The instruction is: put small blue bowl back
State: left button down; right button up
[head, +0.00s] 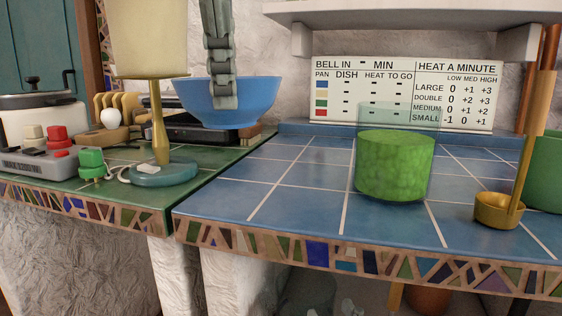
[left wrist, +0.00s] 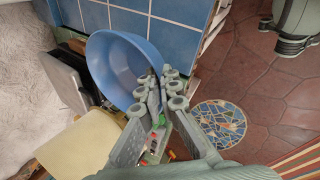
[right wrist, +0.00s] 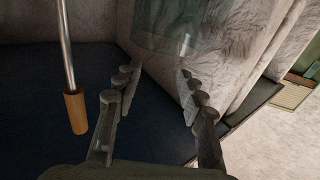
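The blue bowl (head: 228,108) is upright in the head view, in front of the wall and above the gap between the green and blue counters. My left gripper (head: 223,98) comes down from above at its near side. In the left wrist view, the two fingers (left wrist: 163,92) are close together on the rim of the bowl (left wrist: 112,62). The bowl looks held clear of the counters. My right gripper (right wrist: 152,92) shows in the right wrist view with its fingers wide apart and nothing between them.
The blue-tiled counter (head: 290,190) has bare room at left. A green-filled clear container (head: 394,168) and a brass ladle (head: 498,210) stand at right. A lamp (head: 160,150) and a grey button box (head: 35,160) stand on the green counter (head: 130,200). A shelf (head: 400,12) overhangs.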

pick_arm(q)
jog(key=w+d+f, duration=0.3)
jog(key=w+d, duration=0.1)
jog(key=w+d+f, duration=0.2)
jog(key=w, duration=0.1)
jog(key=shift+d+f, duration=0.15)
jog(key=shift+f, duration=0.45)
notch_tip(320, 180, down, 3)
jog(key=shift+f+b, duration=0.2)
jog(key=shift+b, duration=0.1)
pick_arm(e)
jog(key=r, duration=0.1)
jog(key=r+t, duration=0.1)
jog(key=s+a+r+y, duration=0.1)
jog(key=shift+a+r+t, duration=0.1)
jog(key=shift+r+t, duration=0.25)
jog(key=shift+t, duration=0.05)
pick_arm(q)
jog(key=shift+f, duration=0.1)
jog(key=c, duration=1.7)
grip_release()
pick_arm(e)
jog(key=shift+r, duration=0.2)
